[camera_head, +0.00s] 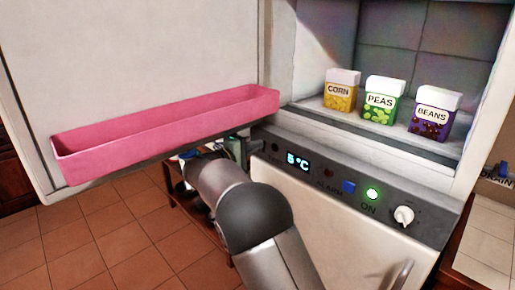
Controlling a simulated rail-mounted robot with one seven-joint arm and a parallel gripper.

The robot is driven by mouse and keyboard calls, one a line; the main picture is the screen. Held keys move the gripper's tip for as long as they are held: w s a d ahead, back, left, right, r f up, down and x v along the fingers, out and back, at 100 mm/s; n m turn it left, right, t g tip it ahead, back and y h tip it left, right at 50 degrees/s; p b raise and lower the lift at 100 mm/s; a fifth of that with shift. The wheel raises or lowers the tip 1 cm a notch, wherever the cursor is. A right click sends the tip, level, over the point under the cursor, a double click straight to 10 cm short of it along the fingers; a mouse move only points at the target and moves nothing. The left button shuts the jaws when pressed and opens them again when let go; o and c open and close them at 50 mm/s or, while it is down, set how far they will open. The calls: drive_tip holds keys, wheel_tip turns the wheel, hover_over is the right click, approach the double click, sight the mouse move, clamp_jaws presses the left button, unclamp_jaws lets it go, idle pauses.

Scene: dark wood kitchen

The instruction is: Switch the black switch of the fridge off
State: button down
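The fridge's grey control panel (300,171) runs below the open compartment. It carries a display (298,161) reading 5 °C, a dark red round spot (329,173) above the word ALARM, a blue button (348,186), a lit green light (373,194) marked ON and a white knob (404,215). A small dark round part (275,146) sits left of the display; I cannot tell whether it is the black switch. My grey arm rises from the bottom and bends left in front of the panel. My gripper, near the panel's left end, is mostly hidden, and its fingers are not clear.
The open fridge door (130,70) with a pink shelf (170,130) fills the left, above my arm. Corn (340,93), peas (381,103) and beans (433,117) boxes stand inside. A handle (402,274) sticks out below the panel. Tiled floor (120,240) is clear at lower left.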

drive_tip(key=shift+d, duration=0.2)
drive_tip(key=b+v, duration=0.3)
drive_tip(key=v, duration=1.4)
drive_tip(key=shift+a, duration=0.4)
drive_tip(key=shift+s, duration=0.15)
